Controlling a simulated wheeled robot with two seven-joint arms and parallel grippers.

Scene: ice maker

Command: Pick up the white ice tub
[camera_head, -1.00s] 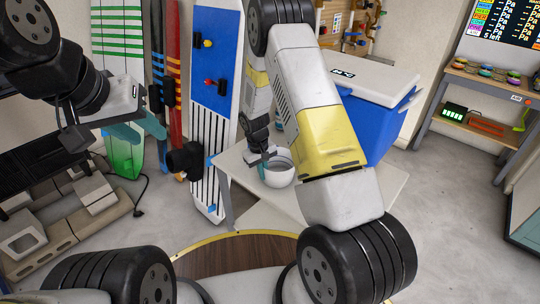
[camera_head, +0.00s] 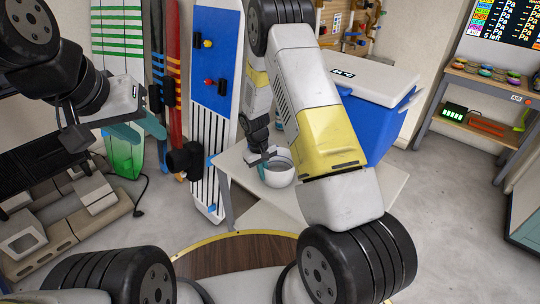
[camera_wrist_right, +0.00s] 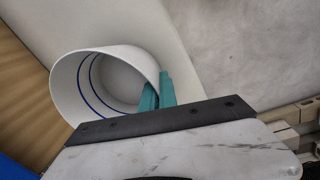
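The white ice tub (camera_head: 281,174) is a round, open-topped tub on the pale table, partly hidden by my right gripper. In the right wrist view the tub (camera_wrist_right: 70,85) shows its open mouth and blue lines inside. My right gripper (camera_head: 262,168) is at the tub's left side. In the wrist view its teal fingers (camera_wrist_right: 157,91) are close together with the tub's wall between them, one inside and one outside. My left gripper (camera_head: 140,129) is raised at the left, away from the table, with its teal fingers apart and nothing between them.
Upright boards (camera_head: 214,60) stand behind the table to the left. A shelf (camera_head: 475,84) stands at the far right. Open floor (camera_head: 445,200) lies right of the table.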

